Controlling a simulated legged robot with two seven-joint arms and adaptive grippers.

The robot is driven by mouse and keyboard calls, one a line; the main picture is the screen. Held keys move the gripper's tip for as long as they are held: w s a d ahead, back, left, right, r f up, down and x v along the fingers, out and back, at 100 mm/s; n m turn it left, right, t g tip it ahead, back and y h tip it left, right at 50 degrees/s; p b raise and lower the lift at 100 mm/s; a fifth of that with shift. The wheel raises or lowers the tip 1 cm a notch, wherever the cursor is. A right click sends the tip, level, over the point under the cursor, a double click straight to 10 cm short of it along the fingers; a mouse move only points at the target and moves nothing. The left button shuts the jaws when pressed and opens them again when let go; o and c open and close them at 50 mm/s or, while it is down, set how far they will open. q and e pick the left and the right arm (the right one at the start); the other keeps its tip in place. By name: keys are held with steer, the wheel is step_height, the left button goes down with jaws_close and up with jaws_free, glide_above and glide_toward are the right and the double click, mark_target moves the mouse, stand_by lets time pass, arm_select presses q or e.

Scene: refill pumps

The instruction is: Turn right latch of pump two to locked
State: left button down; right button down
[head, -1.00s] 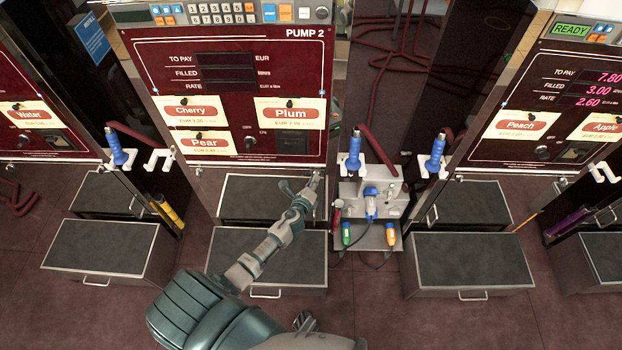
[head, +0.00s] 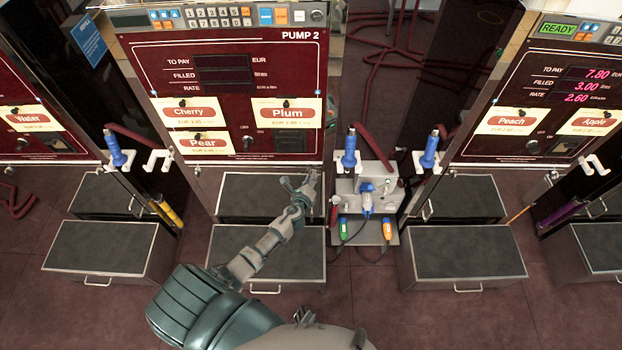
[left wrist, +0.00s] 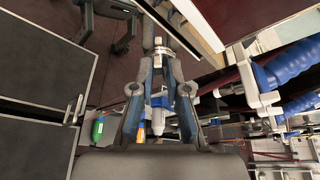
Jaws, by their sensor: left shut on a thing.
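Pump two's dark red panel (head: 235,110) stands at the centre left of the head view, labelled PUMP 2. My left gripper (head: 312,180) is at the panel's lower right corner, above the grey drawer top. In the left wrist view its two fingers (left wrist: 161,52) come together on a small pale metal piece (left wrist: 158,44), which I take to be the right latch of pump two. In the head view the gripper covers most of the latch, so its angle is unclear.
A grey box (head: 350,188) with a blue nozzle (head: 366,198) and green and orange connectors stands just right of the gripper. A blue-handled nozzle (head: 349,148) hangs beside the panel corner. Dark step boxes (head: 270,255) stand below.

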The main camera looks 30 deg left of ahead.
arm_select(q)
steer(key=shift+s+d+f, duration=0.15)
steer(key=shift+s+f, duration=0.05)
steer(key=shift+f, duration=0.2)
steer(key=c, duration=1.3)
jaws_free()
steer(key=shift+o, duration=0.2)
steer(key=shift+w+r, duration=0.1)
steer(key=shift+w, duration=0.1)
steer(key=v, duration=1.1)
steer(key=shift+s, duration=0.4)
steer(key=shift+d, duration=0.1)
